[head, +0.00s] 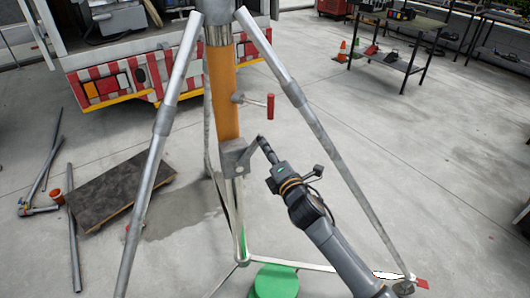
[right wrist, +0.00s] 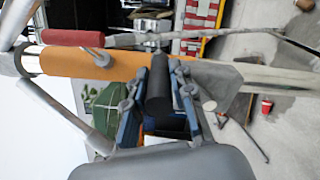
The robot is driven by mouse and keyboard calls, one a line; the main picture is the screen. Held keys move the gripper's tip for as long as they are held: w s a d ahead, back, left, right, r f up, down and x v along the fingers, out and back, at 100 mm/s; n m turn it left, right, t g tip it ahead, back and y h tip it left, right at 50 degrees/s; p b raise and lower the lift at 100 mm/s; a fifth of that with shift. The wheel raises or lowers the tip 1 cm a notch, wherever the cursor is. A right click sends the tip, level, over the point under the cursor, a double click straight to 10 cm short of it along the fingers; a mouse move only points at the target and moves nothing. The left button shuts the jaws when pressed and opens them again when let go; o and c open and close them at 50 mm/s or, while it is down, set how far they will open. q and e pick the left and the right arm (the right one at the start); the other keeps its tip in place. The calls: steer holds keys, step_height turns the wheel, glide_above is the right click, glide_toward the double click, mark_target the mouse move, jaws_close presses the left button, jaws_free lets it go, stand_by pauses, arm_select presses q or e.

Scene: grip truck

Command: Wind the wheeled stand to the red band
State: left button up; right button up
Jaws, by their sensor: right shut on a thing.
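The wheeled stand rises in the middle of the head view, with an orange column (head: 224,95) and silver legs spread around it. A grey bracket (head: 235,157) at the column's lower end carries a crank arm with a black grip (head: 266,148). My right gripper (head: 270,157) is shut on this black grip, right of the column. In the right wrist view the black grip (right wrist: 158,85) lies between the blue-edged fingers. A second crank with a red handle (head: 270,107) sits higher on the column. No red band can be made out on the column. My left gripper is out of view.
A truck with a red-and-white striped rear (head: 125,82) stands behind left. A dark board (head: 122,188) and metal pipes (head: 72,240) lie on the floor at left. A green round thing (head: 275,282) is near the stand's base. Tables (head: 400,40) stand at back right.

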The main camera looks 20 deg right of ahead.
steer(key=d+f+b, duration=0.2)
steer(key=f+b, duration=0.2)
steer(key=f, duration=0.2)
steer(key=d+f+b, duration=0.3)
steer(key=f+b, duration=0.2)
steer(key=f, duration=0.2)
steer(key=s+a+f+b, duration=0.1)
steer(key=a+f+b, duration=0.7)
steer(key=a, duration=0.2)
steer(key=shift+a+f, duration=0.2)
steer(key=shift+f, duration=0.15)
steer(key=o, duration=1.2)
steer(key=shift+w, duration=0.15)
steer(key=shift+r, duration=0.15)
